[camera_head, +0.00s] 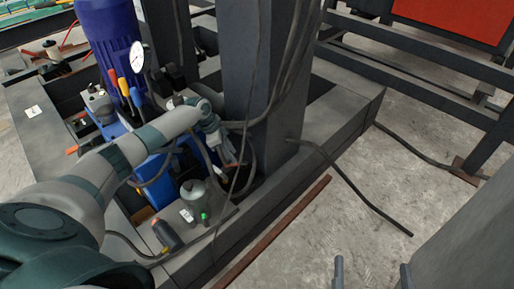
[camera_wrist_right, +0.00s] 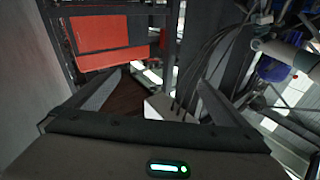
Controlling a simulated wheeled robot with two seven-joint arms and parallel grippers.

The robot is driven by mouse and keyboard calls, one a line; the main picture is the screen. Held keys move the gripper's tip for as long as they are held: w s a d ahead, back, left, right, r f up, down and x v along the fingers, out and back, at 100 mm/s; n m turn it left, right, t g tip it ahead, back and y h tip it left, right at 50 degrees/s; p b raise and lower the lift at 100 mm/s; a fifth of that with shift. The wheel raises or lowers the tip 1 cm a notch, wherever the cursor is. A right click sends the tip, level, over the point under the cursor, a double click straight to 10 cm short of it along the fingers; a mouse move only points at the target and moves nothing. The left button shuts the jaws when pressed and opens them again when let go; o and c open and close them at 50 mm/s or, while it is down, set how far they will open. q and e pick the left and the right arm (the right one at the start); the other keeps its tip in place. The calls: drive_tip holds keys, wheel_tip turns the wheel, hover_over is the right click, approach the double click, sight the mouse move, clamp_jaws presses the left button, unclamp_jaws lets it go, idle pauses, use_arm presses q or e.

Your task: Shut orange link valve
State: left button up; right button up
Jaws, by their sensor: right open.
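I cannot tell which of these is the link valve. My left arm reaches over the unit; its fingers are small and partly lost among hoses. My right gripper (camera_head: 371,272) is low in the head view, away from the unit; the wrist view shows its fingers (camera_wrist_right: 155,100) spread and empty.
A dark column (camera_head: 255,70) with hanging cables stands right behind the left gripper. A white gauge (camera_head: 137,56) and blue motor (camera_head: 105,30) stand at upper left. A grey canister (camera_head: 194,193) stands below the arm. Bare concrete lies to the right, crossed by a cable (camera_head: 350,185).

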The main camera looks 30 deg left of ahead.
use_arm(q)
drive_tip(key=d+r+p, duration=0.2)
drive_tip(key=d+r, duration=0.5)
drive_tip(key=d, duration=0.4)
drive_tip(key=shift+w+d+r+p, duration=0.3)
drive_tip(key=shift+w+d+r, duration=0.05)
use_arm(e)
wheel_tip(320, 180, down, 10)
drive_tip(key=s+d+g+h, duration=0.1)
drive_tip(key=d+g+h, duration=0.1)
drive_tip(key=g, duration=0.4)
drive_tip(key=shift+d+r, duration=0.15)
